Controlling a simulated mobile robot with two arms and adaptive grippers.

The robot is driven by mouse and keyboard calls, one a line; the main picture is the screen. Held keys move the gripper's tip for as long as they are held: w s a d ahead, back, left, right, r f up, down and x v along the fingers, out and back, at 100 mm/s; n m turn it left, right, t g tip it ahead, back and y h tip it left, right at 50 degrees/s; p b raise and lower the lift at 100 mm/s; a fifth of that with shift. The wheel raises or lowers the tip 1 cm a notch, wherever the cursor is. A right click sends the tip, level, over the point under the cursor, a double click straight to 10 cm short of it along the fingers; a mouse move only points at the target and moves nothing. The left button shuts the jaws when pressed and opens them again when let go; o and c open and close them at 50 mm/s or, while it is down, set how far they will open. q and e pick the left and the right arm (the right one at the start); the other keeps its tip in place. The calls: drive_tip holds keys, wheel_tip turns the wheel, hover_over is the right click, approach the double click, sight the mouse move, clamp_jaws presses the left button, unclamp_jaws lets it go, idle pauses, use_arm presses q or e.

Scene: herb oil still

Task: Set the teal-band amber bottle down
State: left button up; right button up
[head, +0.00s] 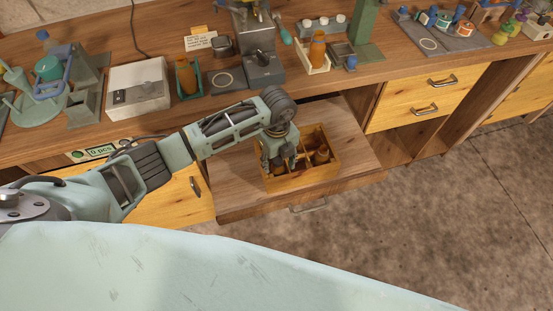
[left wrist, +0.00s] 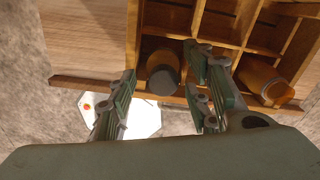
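A wooden crate with compartments (head: 305,181) stands on the pulled-out drawer; its dividers show in the left wrist view (left wrist: 216,28). My left gripper (head: 283,160) is over the crate's left part, pointing down. In the left wrist view its fingers (left wrist: 165,95) are spread apart, with a dark-capped amber bottle (left wrist: 163,76) in a compartment between them; visible gaps separate bottle and fingers. A second amber bottle (head: 321,155) is in the crate's right part, also in the left wrist view (left wrist: 264,80). No teal band can be made out on either bottle. My right gripper is out of view.
On the bench behind, an amber bottle (head: 186,78) stands in a green holder and another (head: 317,50) in a pale holder. A white box device (head: 139,88) stands left. The drawer top (head: 355,140) right of the crate is bare.

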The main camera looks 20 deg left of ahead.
use_arm(q)
drive_tip(key=shift+r, duration=0.2)
wheel_tip(320, 180, up, 13)
idle(0.5)
drive_tip(key=shift+f, duration=0.1)
